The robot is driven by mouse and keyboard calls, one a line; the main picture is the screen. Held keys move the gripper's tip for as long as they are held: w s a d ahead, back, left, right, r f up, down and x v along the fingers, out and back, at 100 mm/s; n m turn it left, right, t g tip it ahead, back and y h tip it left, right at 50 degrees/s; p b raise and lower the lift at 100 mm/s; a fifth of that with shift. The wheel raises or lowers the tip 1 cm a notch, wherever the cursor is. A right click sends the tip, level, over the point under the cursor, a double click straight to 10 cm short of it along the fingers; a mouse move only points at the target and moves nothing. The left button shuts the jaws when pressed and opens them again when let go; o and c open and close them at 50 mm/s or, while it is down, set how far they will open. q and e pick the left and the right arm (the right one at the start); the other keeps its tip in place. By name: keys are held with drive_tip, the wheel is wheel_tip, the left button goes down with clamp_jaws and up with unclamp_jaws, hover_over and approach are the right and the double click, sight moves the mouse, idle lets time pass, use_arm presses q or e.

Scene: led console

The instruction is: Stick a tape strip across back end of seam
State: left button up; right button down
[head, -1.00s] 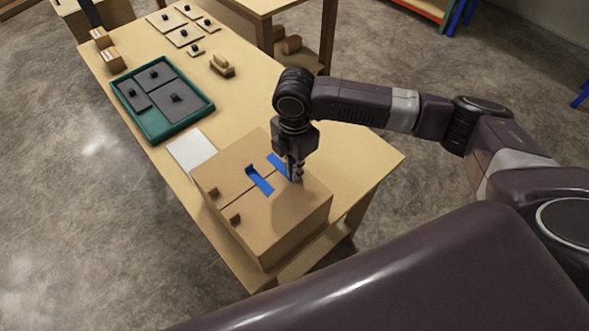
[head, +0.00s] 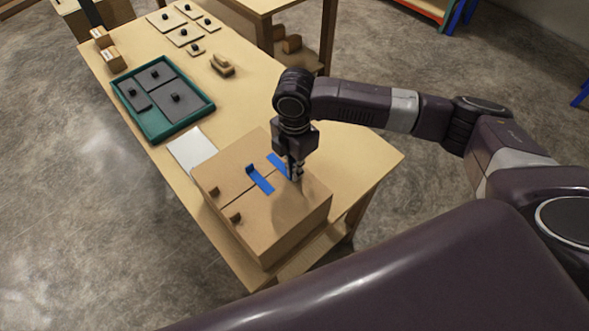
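A closed brown cardboard box (head: 285,222) sits at the near end of the table, with a dark seam running across its top. One blue tape strip (head: 261,181) lies across the middle of the seam, with a small raised blue tab at its far end. A second blue strip (head: 276,160) lies farther right, close to my gripper and partly hidden by it. My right gripper (head: 295,175) points down with its fingertips at the box top beside that second strip. The fingers are too small to tell whether they are apart or pressed together. My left gripper is not in view.
Two small brown blocks (head: 236,217) stand on the box's left part. A white sheet (head: 191,149) lies behind the box. Beyond are a teal tray (head: 161,136) with grey plates, a wooden piece (head: 222,66) and several knobbed tiles (head: 185,36). The table's right side is clear.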

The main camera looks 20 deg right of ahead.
drive_tip(key=c, duration=2.1)
unclamp_jaws()
drive_tip(key=shift+s+f, duration=0.2)
drive_tip(key=shift+f, duration=0.1)
drive_tip(key=shift+w+r, duration=0.1)
wheel_tip(320, 180, up, 12)
drive_tip(key=shift+r, duration=0.1)
